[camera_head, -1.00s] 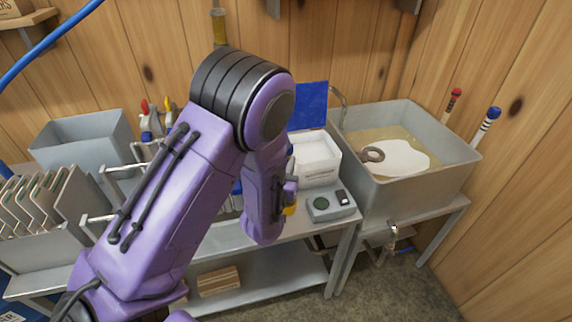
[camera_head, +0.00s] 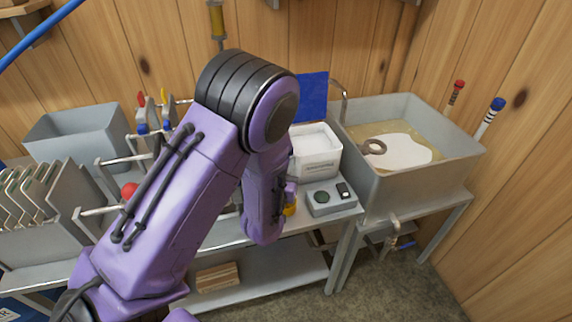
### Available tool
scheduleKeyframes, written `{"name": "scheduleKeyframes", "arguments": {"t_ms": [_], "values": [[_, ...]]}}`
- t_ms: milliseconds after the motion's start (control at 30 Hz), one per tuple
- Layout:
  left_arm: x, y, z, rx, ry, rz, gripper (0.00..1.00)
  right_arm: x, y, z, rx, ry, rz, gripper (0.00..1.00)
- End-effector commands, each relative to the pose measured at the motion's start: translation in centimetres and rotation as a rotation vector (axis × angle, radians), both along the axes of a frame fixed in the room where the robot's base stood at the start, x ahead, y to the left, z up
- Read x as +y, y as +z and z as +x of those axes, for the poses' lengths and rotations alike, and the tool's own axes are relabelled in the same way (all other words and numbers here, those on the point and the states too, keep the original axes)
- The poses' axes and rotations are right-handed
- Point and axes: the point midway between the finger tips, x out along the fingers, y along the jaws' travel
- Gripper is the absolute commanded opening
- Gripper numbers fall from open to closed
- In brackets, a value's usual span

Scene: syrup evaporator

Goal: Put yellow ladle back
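My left arm (camera_head: 190,190) comes in from the lower left and fills the middle of the view. Its wrist end (camera_head: 262,215) hangs down over the front of the bench, and the fingers are hidden behind it. A small yellow piece (camera_head: 290,209) shows at the right edge of that wrist, beside the grey control box. I cannot tell whether it belongs to the yellow ladle or is held. A metal rack (camera_head: 112,160) stands behind the arm, with red, yellow and blue handle ends (camera_head: 163,96) above it, partly hidden. My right gripper is out of view.
A control box (camera_head: 332,197) and white container (camera_head: 315,150) stand right of my wrist. An evaporator pan (camera_head: 425,175) holds liquid with a pale round skimmer (camera_head: 400,150). A grey bin (camera_head: 75,140) and slotted filter holder (camera_head: 40,225) stand left.

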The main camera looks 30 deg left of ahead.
Motion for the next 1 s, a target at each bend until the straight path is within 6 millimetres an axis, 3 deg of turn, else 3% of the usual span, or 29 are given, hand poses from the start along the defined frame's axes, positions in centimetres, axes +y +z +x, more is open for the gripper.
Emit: {"name": "scheduleKeyframes", "arguments": {"t_ms": [167, 800, 833, 900, 1000], "values": [[0.0, -1.9, 0.1, 0.0, 0.0, 0.0, 0.0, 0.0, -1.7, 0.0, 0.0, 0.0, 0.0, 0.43], [0.0, -2.5, 0.0, -0.001, 0.0, 0.0, 0.0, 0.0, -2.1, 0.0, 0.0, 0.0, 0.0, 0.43], [0.0, -2.5, 0.0, 0.0, 0.0, 0.0, 0.19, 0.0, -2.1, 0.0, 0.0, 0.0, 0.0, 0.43], [0.0, -2.5, 0.0, 0.0, 0.0, 0.0, 0.42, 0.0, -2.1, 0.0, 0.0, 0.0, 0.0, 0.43], [0.0, -2.5, 0.0, 0.0, 0.0, 0.0, 0.46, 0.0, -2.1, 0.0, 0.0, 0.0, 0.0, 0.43]]}}
